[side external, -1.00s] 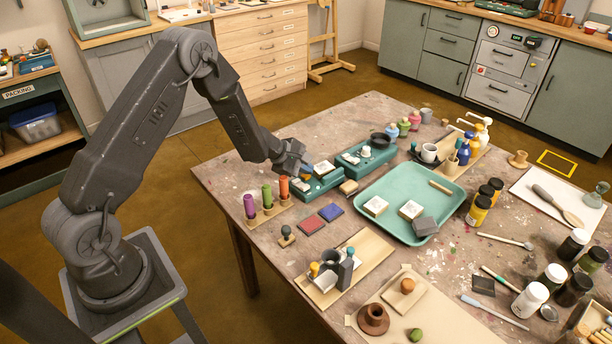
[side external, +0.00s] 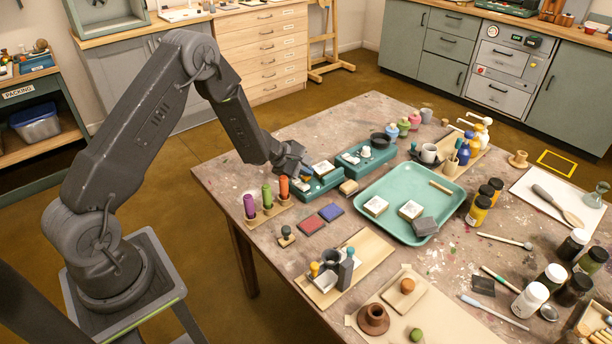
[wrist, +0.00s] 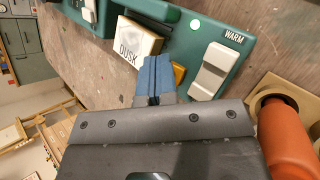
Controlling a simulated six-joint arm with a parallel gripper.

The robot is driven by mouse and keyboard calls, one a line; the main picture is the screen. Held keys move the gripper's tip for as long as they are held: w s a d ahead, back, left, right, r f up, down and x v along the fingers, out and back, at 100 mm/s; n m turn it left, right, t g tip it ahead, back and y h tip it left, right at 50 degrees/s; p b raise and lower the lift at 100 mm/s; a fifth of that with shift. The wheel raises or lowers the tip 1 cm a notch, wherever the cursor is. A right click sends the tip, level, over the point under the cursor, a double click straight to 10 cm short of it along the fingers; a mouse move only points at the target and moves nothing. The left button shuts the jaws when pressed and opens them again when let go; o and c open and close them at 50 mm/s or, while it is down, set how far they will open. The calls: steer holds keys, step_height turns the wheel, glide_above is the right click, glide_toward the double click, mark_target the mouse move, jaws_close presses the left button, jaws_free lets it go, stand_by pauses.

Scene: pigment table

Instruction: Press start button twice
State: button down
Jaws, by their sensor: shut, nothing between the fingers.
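Whether the fingertips touch anything, I cannot tell. In the side view my gripper (side external: 303,170) is low at the near teal station (side external: 322,187).
A second teal station (side external: 362,160) stands behind the first. Purple, green and orange tubes (side external: 266,196) stand in a wooden rack close in front. A teal tray (side external: 455,185) with blocks lies to the right. Red and blue pads (side external: 311,225) lie nearer the front.

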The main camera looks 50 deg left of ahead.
mark_target(306, 178)
steer(key=shift+r, duration=0.85)
steer(key=shift+r, duration=2.5)
